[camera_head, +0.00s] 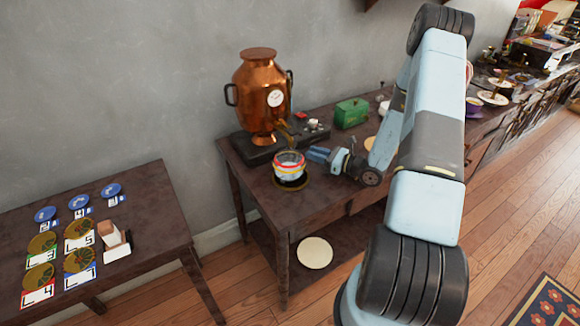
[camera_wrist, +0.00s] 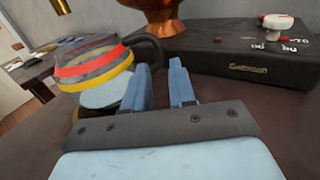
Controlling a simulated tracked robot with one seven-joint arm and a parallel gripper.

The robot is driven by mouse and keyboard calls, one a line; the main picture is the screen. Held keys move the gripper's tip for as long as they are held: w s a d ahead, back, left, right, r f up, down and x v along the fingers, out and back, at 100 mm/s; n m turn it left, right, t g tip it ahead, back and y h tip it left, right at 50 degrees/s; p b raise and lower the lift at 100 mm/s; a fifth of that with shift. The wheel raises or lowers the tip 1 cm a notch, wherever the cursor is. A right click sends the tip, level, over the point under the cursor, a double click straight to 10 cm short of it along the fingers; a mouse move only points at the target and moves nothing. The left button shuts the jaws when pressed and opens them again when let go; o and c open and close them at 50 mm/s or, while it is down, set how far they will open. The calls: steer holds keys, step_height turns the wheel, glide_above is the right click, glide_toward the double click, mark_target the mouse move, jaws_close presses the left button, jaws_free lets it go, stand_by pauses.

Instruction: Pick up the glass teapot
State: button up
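The glass teapot (camera_head: 289,160) has red and yellow bands and stands on a round dark stand (camera_head: 291,185) near the left end of the long table. In the wrist view the teapot (camera_wrist: 95,62) is at the left, with its dark handle (camera_wrist: 150,42) pointing right. My gripper (camera_head: 316,155) is low over the table, just right of the teapot. In the wrist view my gripper (camera_wrist: 161,82) has two blue fingers with a gap between them. The handle's outer part appears just beyond this gap; I cannot tell whether a finger touches it. Nothing is held.
A copper samovar (camera_head: 265,90) stands behind the teapot on a black box (camera_wrist: 245,45). A green box (camera_head: 351,113) sits farther right. A separate table (camera_head: 140,190) at the left holds numbered discs and cards. Bare tabletop lies in front of my gripper.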

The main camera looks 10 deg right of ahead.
steer(key=shift+x, duration=3.05)
jaws_close()
